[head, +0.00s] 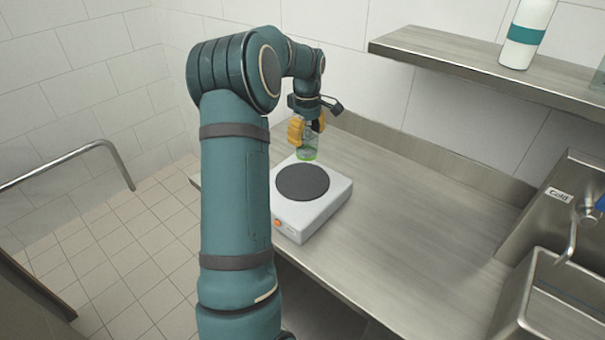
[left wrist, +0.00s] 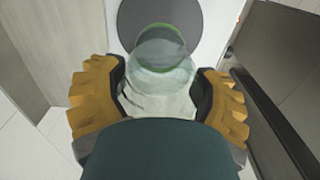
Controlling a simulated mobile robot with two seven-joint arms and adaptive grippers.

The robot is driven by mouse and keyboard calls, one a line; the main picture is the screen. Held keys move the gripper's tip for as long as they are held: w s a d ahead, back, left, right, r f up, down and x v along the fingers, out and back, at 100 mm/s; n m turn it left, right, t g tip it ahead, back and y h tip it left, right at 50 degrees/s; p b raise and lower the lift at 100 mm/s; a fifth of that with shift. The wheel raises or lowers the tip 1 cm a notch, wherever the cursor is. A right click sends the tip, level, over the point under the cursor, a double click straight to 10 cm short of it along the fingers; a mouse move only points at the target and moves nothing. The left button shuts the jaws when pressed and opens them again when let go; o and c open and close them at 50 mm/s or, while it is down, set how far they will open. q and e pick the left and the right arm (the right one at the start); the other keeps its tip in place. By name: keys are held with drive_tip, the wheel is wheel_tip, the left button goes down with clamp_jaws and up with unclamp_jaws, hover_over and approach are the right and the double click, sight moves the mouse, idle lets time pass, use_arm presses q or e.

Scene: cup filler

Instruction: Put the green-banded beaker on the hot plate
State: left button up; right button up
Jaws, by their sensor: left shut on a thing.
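The green-banded beaker (head: 307,151) is clear glass with a green band near its lower end. My left gripper (head: 308,127) is shut on it. In the left wrist view the beaker (left wrist: 160,62) sits between the two yellow-padded fingers of the gripper (left wrist: 160,92). The hot plate (head: 325,205) is a white box with a round dark top and an orange knob, on the steel counter. The beaker appears at the far edge of the hot plate in the head view; I cannot tell whether it touches. In the left wrist view it overlaps the dark disc (left wrist: 128,22). My right gripper is not in view.
A steel shelf (head: 470,70) on the wall holds a white bottle (head: 526,35) with a teal band. A sink (head: 560,300) with a tap (head: 578,225) is at the right. The counter (head: 420,225) between hot plate and sink is clear. A metal rail (head: 70,157) is at the left.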

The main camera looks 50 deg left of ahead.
use_arm(q)
drive_tip(key=shift+s+a, duration=0.2)
drive_tip(key=shift+a, duration=0.35)
wheel_tip(320, 180, down, 4)
drive_tip(key=shift+s+a+r, duration=0.1)
drive_tip(key=shift+r, duration=0.05)
hover_over(303, 180)
drive_tip(key=shift+a+f+b, duration=0.15)
drive_tip(key=shift+f+b, duration=0.2)
drive_tip(key=shift+f, duration=2.65)
drive_tip(key=shift+f, duration=0.15)
drive_tip(key=o, duration=1.3)
wheel_tip(303, 180, up, 12)
drive_tip(key=shift+r+p, duration=0.2)
drive_tip(key=shift+p, duration=0.35)
